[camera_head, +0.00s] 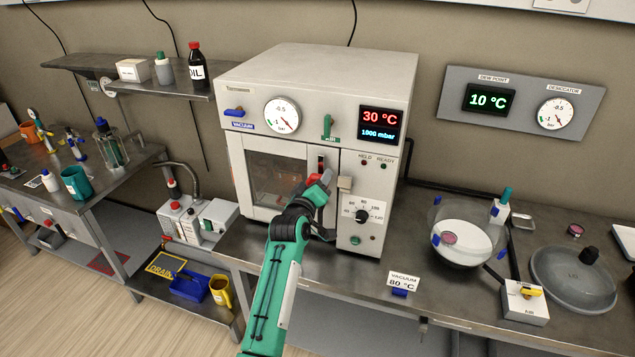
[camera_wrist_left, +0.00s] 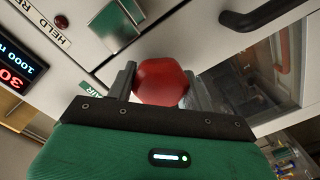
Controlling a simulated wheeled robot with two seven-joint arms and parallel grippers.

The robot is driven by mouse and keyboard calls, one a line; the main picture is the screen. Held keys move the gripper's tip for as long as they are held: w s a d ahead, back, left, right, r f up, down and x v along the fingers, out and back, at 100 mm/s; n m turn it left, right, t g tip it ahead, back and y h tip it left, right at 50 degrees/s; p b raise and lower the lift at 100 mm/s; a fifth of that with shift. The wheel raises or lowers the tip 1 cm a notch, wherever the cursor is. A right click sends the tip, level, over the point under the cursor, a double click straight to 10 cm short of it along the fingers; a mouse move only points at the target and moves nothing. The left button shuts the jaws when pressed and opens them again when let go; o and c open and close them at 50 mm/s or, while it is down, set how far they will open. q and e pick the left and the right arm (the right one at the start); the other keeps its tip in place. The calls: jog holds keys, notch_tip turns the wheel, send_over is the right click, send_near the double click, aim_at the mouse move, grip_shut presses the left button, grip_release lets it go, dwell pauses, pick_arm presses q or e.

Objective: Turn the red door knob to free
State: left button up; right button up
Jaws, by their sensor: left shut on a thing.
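The red door knob (camera_wrist_left: 162,82) sits between my left gripper's two grey fingers (camera_wrist_left: 158,90) in the wrist view, with a finger against each side. In the head view it shows as red (camera_head: 316,193) at the front of the vacuum oven (camera_head: 310,75), partly covered by my left gripper (camera_head: 318,186). The oven door (camera_head: 272,176) with its dark window lies to the left of the knob and looks closed. Any marks around the knob are hidden, so its turn angle cannot be read. My right gripper is not in view.
A dial (camera_head: 362,216) and green button (camera_head: 355,240) are on the oven panel right of my gripper. A green lever (camera_head: 327,127) marked AIR is above. The desiccator bowl (camera_head: 468,238) and a lid (camera_head: 572,280) stand on the bench to the right.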

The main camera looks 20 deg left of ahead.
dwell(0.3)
pick_arm(q)
jog(key=o, duration=1.4)
jog(key=shift+s, duration=0.1)
jog(key=shift+s+p, duration=0.2)
jog(key=shift+p, duration=0.1)
jog(key=s+p, duration=0.2)
jog(key=s, duration=0.2)
jog(key=s+p, duration=0.2)
jog(key=s, duration=0.2)
jog(key=s+p, duration=0.2)
jog(key=s, duration=0.3)
jog(key=shift+s+a+r, duration=0.1)
jog(key=shift+a+r, duration=0.05)
jog(key=shift+a, duration=0.1)
